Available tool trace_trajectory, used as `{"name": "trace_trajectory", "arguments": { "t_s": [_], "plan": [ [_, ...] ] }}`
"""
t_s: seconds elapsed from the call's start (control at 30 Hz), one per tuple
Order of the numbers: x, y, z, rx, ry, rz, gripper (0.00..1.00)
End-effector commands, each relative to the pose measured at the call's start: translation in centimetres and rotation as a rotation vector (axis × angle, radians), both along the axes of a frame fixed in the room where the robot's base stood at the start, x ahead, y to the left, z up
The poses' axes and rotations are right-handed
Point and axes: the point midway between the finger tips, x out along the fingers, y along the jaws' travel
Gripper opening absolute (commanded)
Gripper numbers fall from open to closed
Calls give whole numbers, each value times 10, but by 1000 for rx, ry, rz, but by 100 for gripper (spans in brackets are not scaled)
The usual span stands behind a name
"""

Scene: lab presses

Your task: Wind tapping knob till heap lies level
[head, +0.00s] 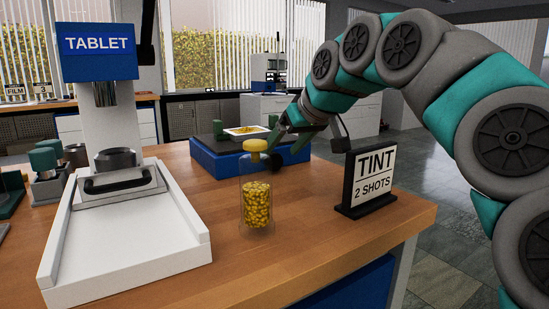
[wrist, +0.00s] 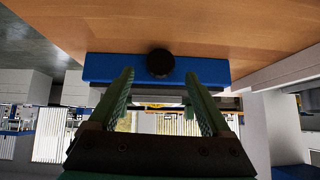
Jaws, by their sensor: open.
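The tapping device is a blue box (head: 215,165) on the wooden bench, with a dark top. A white tray (head: 232,136) with a small yellow heap (head: 246,130) sits on it; the heap's exact shape is too small to judge. The round black knob (wrist: 161,63) is on the blue face in the wrist view. My gripper (wrist: 161,76) is open, with one green finger to each side of the knob's line and nothing between them. In the head view my gripper (head: 285,143) is at the box's right front, partly behind the jar, and I cannot tell whether it touches the knob.
A clear jar (head: 257,205) of yellow tablets with a yellow cap stands in front of the box. A "TINT 2 SHOTS" sign (head: 372,180) stands to the right near the bench edge. The white tablet press (head: 130,240) fills the left. Bare wood (head: 320,225) lies between jar and sign.

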Motion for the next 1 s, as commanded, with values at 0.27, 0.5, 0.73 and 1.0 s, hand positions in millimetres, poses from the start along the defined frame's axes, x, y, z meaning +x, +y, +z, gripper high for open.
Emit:
{"name": "trace_trajectory", "arguments": {
  "t_s": [0.27, 0.5, 0.73, 1.0],
  "plan": [
    [18, 14, -23, 1, -1, 0, 82],
    [19, 15, -23, 1, -2, -1, 82],
    [19, 15, -24, 1, -1, 0, 57],
    [19, 15, -24, 0, 0, 0, 27]
  ]
}}
